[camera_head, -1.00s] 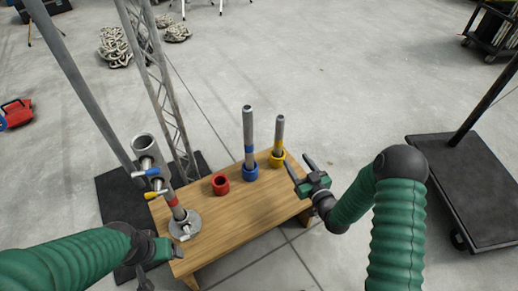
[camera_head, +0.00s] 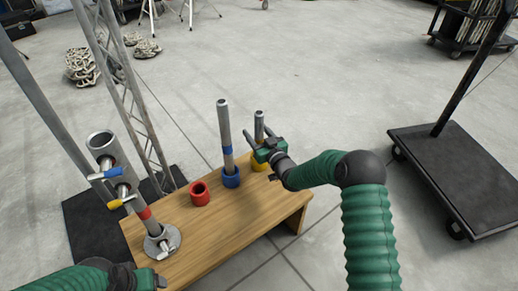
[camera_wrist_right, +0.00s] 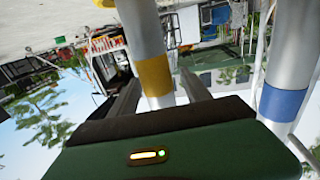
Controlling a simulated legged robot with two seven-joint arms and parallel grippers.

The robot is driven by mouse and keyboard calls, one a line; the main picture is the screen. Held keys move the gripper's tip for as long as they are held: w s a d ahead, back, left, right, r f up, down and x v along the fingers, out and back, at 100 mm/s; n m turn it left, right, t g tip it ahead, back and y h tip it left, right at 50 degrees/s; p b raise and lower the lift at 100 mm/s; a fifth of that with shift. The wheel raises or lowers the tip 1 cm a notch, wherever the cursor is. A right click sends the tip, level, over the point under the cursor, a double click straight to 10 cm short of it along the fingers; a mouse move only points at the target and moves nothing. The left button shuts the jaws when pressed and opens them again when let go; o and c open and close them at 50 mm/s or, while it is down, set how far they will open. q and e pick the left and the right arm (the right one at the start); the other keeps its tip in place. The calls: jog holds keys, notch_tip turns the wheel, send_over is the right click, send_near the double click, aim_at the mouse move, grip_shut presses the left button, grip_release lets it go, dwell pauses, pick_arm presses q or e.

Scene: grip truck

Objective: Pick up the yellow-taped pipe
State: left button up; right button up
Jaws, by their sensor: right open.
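The yellow-taped pipe (camera_head: 259,125) stands upright in a yellow cup (camera_head: 259,166) on the wooden table. My right gripper (camera_head: 257,141) is at the pipe, partly hiding its middle. In the right wrist view, the pipe's yellow tape (camera_wrist_right: 154,75) shows between the two open fingers (camera_wrist_right: 158,93). I cannot tell whether either finger touches it. My left gripper (camera_head: 145,278) is at the bottom left edge, with its fingertips out of the picture.
A blue-taped pipe (camera_head: 225,130) stands in a blue cup (camera_head: 231,177) close on the left. An empty red cup (camera_head: 200,194) is further left. A metal stand with a red-taped tube (camera_head: 146,219) is at the wooden table's (camera_head: 205,240) left end. A black cart (camera_head: 462,185) is at right.

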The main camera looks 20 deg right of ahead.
jog(key=shift+w+a+f, duration=0.1)
jog(key=shift+w, duration=0.35)
jog(key=shift+r, duration=0.2)
grip_shut()
jog(key=shift+r, duration=0.1)
